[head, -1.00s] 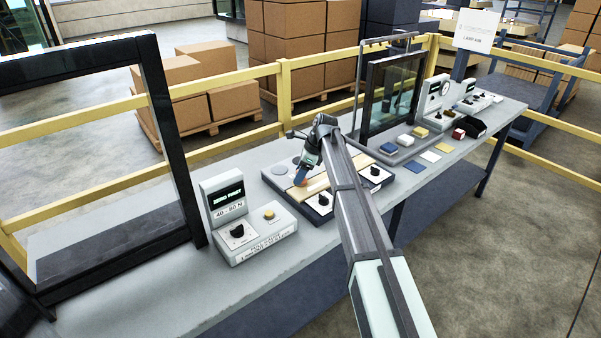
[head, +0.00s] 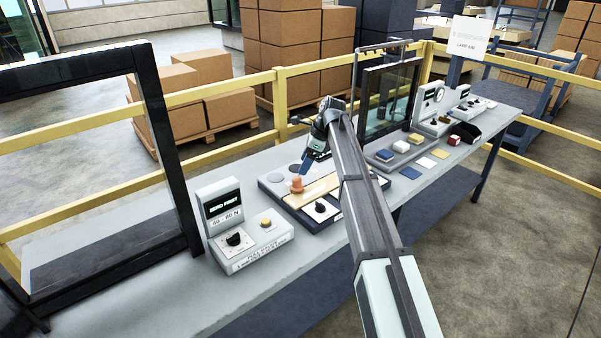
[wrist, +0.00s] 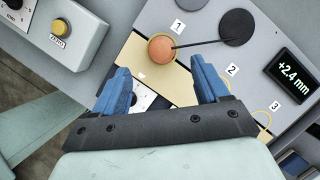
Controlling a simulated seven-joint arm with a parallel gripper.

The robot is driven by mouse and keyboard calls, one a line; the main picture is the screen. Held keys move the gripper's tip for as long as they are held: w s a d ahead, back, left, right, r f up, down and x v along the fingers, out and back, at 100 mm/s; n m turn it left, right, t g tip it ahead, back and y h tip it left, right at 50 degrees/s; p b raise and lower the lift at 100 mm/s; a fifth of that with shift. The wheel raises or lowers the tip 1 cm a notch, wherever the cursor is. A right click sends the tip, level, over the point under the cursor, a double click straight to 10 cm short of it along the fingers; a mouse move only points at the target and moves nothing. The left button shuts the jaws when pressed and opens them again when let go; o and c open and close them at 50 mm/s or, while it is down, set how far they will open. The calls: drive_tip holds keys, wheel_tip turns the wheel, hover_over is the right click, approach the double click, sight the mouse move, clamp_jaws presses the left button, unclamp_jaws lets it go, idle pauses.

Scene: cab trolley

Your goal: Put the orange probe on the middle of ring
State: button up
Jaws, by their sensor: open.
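The orange probe (wrist: 162,48) stands beside label 1 on the pale strip of the gauge board, with a thin dark line running from it to a black disc. It also shows in the head view (head: 297,184), just below my gripper. My gripper (wrist: 158,75) is open, with its two blue fingers apart and nothing between them; the probe lies beyond the fingertips in the wrist view. In the head view my gripper (head: 304,168) is above and beside the probe. A thin yellow ring (wrist: 265,112) shows near label 3; another ring near label 2 is partly hidden by the right finger.
A grey control box (head: 250,246) with a knob and yellow button stands left of the board. A black frame (head: 165,150) rises at the left, and a glass panel stand (head: 388,100) is behind to the right.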

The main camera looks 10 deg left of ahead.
drive_tip(key=shift+v, duration=1.9)
